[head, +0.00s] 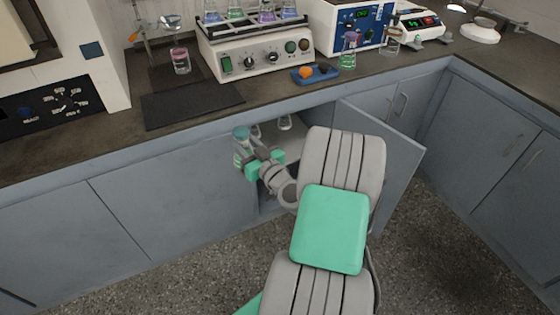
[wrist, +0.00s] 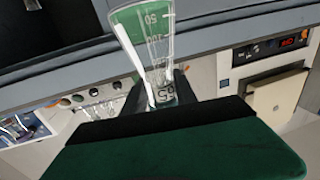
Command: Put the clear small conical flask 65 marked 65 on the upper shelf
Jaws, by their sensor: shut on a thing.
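The clear conical flask (wrist: 146,40) fills the top middle of the wrist view, with white graduations and a label reading 65 near the fingers. My gripper (wrist: 160,88) is shut on it, with a dark finger on each side. My arm hides part of the opening.
The cabinet door (head: 385,150) stands open to the right of the opening, behind my arm. The dark worktop (head: 120,135) overhangs the cabinet. On it are a shaker (head: 255,55) with flasks, a beaker (head: 180,62) and a black mat (head: 190,103). The floor at left is clear.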

